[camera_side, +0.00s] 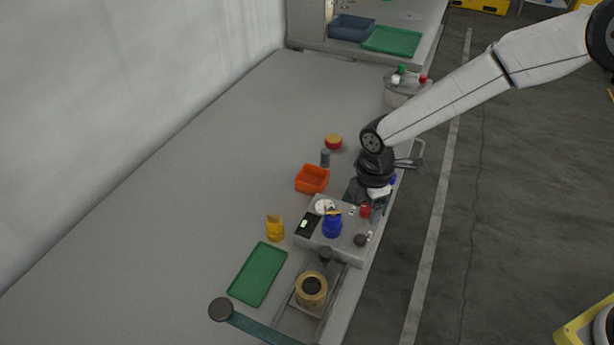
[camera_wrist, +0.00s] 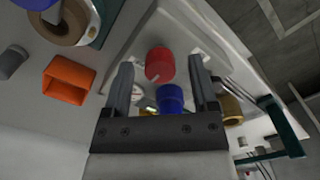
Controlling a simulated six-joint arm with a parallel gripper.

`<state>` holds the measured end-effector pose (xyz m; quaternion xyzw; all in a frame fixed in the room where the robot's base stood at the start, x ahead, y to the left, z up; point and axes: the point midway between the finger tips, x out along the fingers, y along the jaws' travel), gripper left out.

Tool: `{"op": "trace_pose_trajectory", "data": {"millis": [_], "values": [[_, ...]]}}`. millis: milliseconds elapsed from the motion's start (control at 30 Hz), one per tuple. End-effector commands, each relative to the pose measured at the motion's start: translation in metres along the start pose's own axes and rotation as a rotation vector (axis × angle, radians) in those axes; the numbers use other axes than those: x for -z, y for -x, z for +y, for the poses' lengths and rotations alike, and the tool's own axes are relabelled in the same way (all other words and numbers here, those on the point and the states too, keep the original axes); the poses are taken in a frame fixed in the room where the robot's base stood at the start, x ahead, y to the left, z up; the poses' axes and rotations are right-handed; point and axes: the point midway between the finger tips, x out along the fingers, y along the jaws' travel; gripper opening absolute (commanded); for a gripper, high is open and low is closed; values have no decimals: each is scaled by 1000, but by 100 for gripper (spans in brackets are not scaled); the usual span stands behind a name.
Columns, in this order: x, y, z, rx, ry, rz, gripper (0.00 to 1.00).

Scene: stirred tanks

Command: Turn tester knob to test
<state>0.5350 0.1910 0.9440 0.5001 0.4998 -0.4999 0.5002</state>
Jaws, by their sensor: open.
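A grey tester box (camera_side: 310,240) stands on the bench in the side view. It bears a blue knob (camera_side: 332,226), a red knob (camera_side: 365,211), a dark knob (camera_side: 360,240) and a white round dial (camera_side: 325,206). No lettering is legible, so I cannot tell which knob is the tester knob or its setting. My gripper (camera_side: 376,198) hangs over the far right end of the box, near the red knob. In the wrist view my gripper (camera_wrist: 161,62) is open. The red knob (camera_wrist: 159,65) appears between its fingers, with the blue knob (camera_wrist: 170,99) closer to the palm. Contact is not visible.
An orange bin (camera_side: 312,180) stands behind the box, with a grey cylinder (camera_side: 325,158) beyond it. A yellow object (camera_side: 275,228) and a green tray (camera_side: 258,273) lie to the left. A tan spool (camera_side: 311,290) stands in front. The bench's left side is clear.

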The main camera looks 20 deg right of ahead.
Motion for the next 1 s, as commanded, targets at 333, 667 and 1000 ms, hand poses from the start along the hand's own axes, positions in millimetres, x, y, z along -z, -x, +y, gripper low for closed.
{"op": "trace_pose_trajectory", "data": {"millis": [333, 667, 1000], "values": [[0, 0, 0, 0, 0, 0, 43], [0, 0, 0, 0, -2, 0, 0], [0, 0, 0, 0, -82, 0, 0]]}}
